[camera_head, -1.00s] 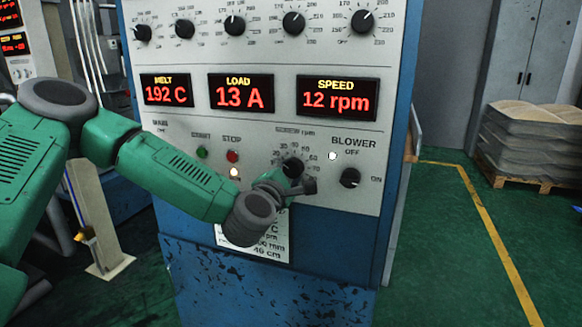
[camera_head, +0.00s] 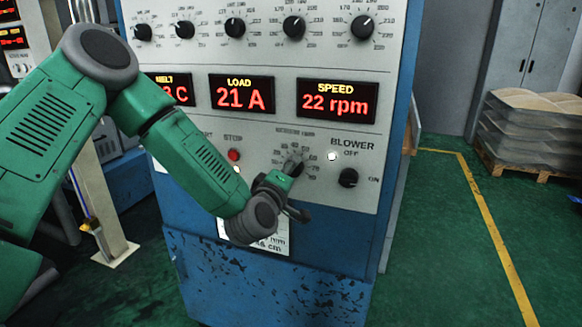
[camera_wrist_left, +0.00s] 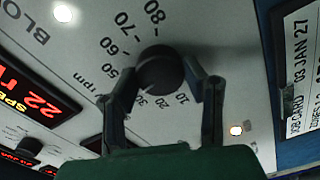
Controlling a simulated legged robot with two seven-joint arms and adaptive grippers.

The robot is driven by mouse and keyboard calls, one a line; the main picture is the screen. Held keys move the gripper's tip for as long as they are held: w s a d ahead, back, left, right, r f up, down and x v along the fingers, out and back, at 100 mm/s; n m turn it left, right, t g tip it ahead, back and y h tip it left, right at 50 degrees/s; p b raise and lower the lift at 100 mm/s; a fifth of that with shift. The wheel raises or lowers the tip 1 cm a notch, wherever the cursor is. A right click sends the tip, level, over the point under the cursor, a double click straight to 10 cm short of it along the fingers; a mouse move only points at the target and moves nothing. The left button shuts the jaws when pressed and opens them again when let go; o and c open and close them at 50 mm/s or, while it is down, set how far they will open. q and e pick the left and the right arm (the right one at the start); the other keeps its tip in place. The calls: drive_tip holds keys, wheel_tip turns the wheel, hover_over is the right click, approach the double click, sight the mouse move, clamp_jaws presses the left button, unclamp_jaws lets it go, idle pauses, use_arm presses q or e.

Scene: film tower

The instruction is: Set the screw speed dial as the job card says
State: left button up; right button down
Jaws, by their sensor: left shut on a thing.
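The screw speed dial (camera_head: 294,166) is a black knob on the grey panel. It also shows in the left wrist view (camera_wrist_left: 161,70), ringed by numbers from 10 to 80. My left gripper (camera_head: 282,188) is shut on this knob, with one finger on each side in the left wrist view (camera_wrist_left: 166,82). The speed display (camera_head: 337,102) reads 22 rpm. The job card (camera_head: 272,242) is mostly hidden behind my left arm; its heading, dated 03 Jan 27, shows in the left wrist view (camera_wrist_left: 301,70). My right gripper is out of view.
The blower switch (camera_head: 348,178) sits close to the right of the dial. The red stop button (camera_head: 233,155) is to its left. The load display (camera_head: 242,95) reads 21 A; my arm partly covers the melt display (camera_head: 180,90). Several knobs line the panel above.

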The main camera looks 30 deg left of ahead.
use_arm(q)
drive_tip(key=shift+s+f+m, duration=0.1)
drive_tip(key=shift+f+m, duration=0.2)
drive_tip(key=shift+m, duration=0.3)
drive_tip(key=shift+f+m+p, duration=0.1)
drive_tip(key=shift+m+p, duration=0.2)
drive_tip(key=o, duration=1)
drive_tip(key=shift+o, duration=0.6)
drive_tip(key=shift+r, duration=0.2)
drive_tip(key=v, duration=1.1)
drive_tip(key=shift+s+f, duration=0.2)
drive_tip(key=shift+s, duration=0.15)
